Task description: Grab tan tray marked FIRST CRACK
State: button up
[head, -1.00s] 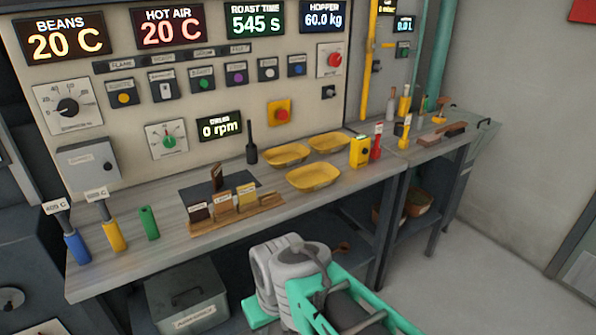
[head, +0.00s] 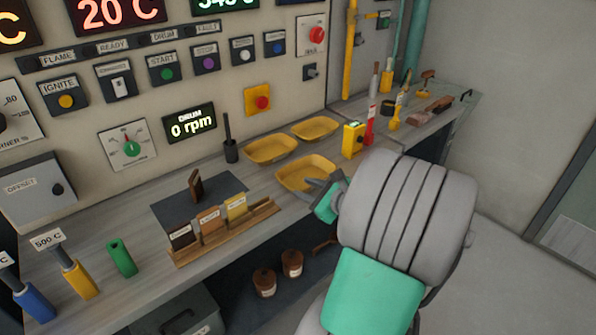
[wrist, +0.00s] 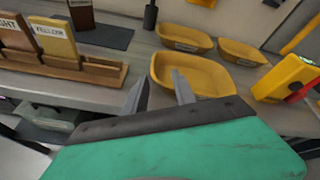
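Three yellow-tan trays stand on the bench: a near one (head: 302,171), a back left one (head: 270,148) and a back right one (head: 315,128). In the wrist view the near tray (wrist: 205,76) lies just beyond my fingertips. The back left tray (wrist: 184,38) and back right tray (wrist: 242,52) bear front labels too small to read, so I cannot tell which says FIRST CRACK. My gripper (wrist: 158,88) is open and empty, its two fingers apart, at the near tray's front side. In the head view my gripper (head: 328,190) partly covers that tray's front right.
A wooden card rack (head: 225,230) stands left of the trays. A yellow box (head: 353,140) and a red tool (head: 370,126) stand to the right. A dark holder (head: 230,148) is by the panel. The grey bench (head: 145,285) edge lies below my gripper.

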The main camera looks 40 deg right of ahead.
aim_at(290, 187)
jog(key=x, duration=0.7)
jog(key=shift+a+f, duration=0.25)
jog(key=shift+a, duration=0.05)
jog(key=shift+s, duration=0.1)
jog(key=shift+c, duration=0.4)
grip_shut()
